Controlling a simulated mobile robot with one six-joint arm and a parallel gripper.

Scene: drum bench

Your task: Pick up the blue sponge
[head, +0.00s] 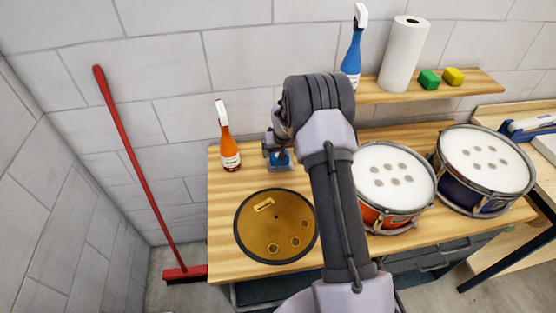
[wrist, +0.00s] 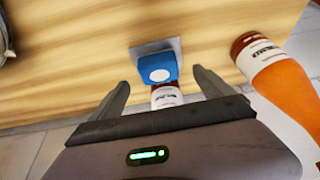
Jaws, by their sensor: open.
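The blue sponge (head: 281,158) shows as a small blue patch on the wooden bench, partly covered by my gripper (head: 272,147). My gripper (wrist: 160,78) is open, with one finger on each side of the line to the sponge. The sponge sits slightly beyond the fingertips, between their directions. I see no contact between fingers and sponge.
An orange spray bottle (head: 229,148) stands left of my gripper; it is close to the right finger in the wrist view (wrist: 283,85). A yellow drum disc (head: 276,222) lies in front. Two drums (head: 394,180) stand right. A shelf (head: 480,84) holds green and yellow blocks.

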